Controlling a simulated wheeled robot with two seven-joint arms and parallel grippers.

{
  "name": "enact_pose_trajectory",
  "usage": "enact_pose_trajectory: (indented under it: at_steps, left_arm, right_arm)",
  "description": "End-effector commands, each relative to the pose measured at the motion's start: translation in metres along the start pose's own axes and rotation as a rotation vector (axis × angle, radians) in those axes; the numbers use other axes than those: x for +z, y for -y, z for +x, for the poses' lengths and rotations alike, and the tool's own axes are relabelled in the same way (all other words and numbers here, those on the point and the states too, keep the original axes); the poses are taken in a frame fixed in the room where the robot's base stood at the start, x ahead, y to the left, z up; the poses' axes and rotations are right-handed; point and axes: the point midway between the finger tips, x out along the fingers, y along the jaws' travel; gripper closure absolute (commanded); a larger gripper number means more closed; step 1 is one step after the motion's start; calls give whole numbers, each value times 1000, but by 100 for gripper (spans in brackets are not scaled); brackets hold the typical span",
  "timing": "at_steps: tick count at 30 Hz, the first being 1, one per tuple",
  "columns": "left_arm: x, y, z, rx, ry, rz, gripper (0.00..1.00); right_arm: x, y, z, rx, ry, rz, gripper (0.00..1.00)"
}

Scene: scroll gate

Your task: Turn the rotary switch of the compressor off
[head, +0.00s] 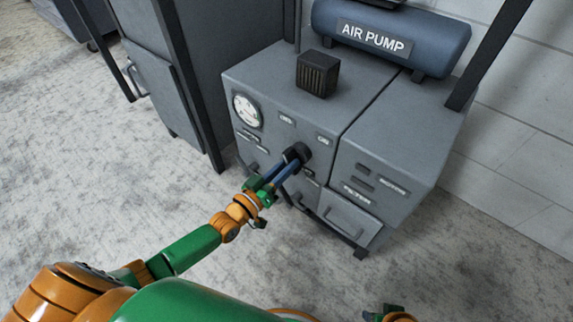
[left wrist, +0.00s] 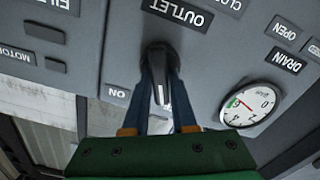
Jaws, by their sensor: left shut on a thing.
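The grey compressor (head: 300,95) stands ahead with a gauge, labels and a black rotary switch (head: 297,152) on its front panel. My left gripper (head: 288,168) reaches the panel with its blue fingers closed around the switch. In the left wrist view the panel appears upside down, and the black switch (left wrist: 160,62) sits between the two fingers (left wrist: 160,90). An ON label (left wrist: 118,93) lies beside it there. The OFF position is not readable. My right gripper (head: 388,313) shows only partly at the bottom edge, away from the compressor, and its jaws are unclear.
A blue AIR PUMP tank (head: 390,35) lies on top, with a black vented box (head: 317,73) nearby. The pressure gauge (head: 247,110) sits left of the switch. A grey cabinet (head: 165,80) stands at left. The concrete floor (head: 90,170) is clear at the left.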

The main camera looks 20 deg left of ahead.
Motion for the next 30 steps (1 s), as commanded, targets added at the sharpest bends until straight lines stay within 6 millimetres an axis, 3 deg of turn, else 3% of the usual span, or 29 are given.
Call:
enact_pose_trajectory:
  at_steps: [12, 29, 30]
  left_arm:
    - [1, 0, 0, 0, 1, -176, 100]
    - [1, 0, 0, 0, 2, -204, 100]
    - [1, 0, 0, 0, 2, -205, 70]
  right_arm:
    - [-3, 0, -2, 0, -8, 0, 50]
    - [0, 0, -2, -1, -2, 0, 50]
    - [0, 0, -2, -1, -1, 0, 50]
